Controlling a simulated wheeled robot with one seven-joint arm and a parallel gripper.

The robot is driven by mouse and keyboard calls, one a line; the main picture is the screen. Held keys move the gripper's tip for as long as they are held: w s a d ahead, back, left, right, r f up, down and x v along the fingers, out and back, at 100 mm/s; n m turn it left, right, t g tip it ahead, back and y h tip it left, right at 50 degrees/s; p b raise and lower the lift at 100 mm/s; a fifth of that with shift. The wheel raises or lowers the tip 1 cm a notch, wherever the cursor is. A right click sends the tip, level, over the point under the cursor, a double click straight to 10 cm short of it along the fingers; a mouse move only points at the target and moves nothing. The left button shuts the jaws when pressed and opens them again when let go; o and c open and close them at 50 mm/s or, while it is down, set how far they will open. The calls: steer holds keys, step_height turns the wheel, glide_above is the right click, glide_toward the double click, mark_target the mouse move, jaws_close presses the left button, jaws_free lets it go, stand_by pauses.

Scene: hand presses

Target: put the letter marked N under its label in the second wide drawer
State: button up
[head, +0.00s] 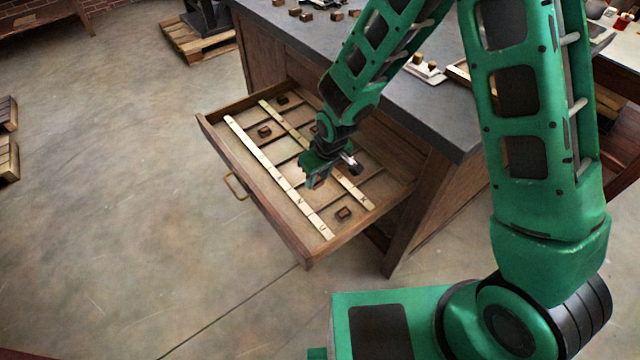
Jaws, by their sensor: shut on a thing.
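A wide wooden drawer (253,208) stands pulled out from the grey-topped cabinet. My green gripper (317,183) is over the drawer's right half, pointing down, shut on a small brown letter block (319,183). The block's mark cannot be read, and the jaws partly hide it. I cannot tell whether it touches the drawer floor. Other small blocks lie in the drawer: one at the back (283,99), one on the left (264,131), and one near the front right (344,213).
The cabinet's grey top (420,110) holds several loose small blocks (306,16) at the back and a pale tray (425,70) with blocks on it. A wooden pallet (190,42) stands at the back left. The floor left of the drawer is clear.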

mark_target(321, 193)
steer(key=shift+w+d+f, duration=0.4)
steer(key=shift+w, duration=0.05)
steer(key=shift+f, duration=2)
steer(key=shift+f, duration=0.1)
steer(key=o, duration=1.1)
steer(key=v, duration=1.2)
steer(key=shift+s+d, duration=0.1)
